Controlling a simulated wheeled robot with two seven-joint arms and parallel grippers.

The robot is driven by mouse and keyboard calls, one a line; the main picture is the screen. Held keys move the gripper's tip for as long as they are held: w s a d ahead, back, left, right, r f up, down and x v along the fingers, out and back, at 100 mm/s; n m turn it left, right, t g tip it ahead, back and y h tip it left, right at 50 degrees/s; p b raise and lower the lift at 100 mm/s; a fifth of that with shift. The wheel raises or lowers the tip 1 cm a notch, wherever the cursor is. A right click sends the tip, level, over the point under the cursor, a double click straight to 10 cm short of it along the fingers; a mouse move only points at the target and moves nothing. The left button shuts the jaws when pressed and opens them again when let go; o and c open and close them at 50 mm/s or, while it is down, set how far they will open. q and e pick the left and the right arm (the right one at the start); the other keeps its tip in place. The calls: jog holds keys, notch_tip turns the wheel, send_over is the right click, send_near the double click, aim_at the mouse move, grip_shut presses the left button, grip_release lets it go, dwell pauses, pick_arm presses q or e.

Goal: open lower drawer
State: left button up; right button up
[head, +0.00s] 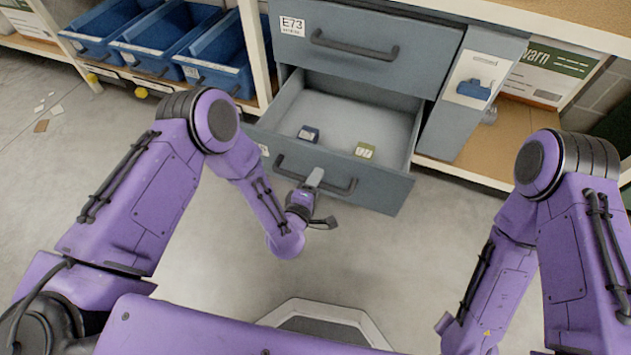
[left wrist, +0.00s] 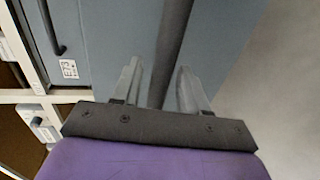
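The lower drawer (head: 400,188) is grey and stands pulled out, with its inside showing. Its dark bar handle (head: 338,187) runs across the front.
The upper drawer (head: 400,75), labelled E73, is closed above. Blue bins (head: 215,75) stand on a shelf at left. The floor in front is clear.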

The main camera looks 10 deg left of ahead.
pick_arm(q)
jog(key=p+v, duration=0.2)
jog(key=v, duration=0.8)
jog(key=shift+s, duration=0.25)
jog(key=shift+a, duration=0.1)
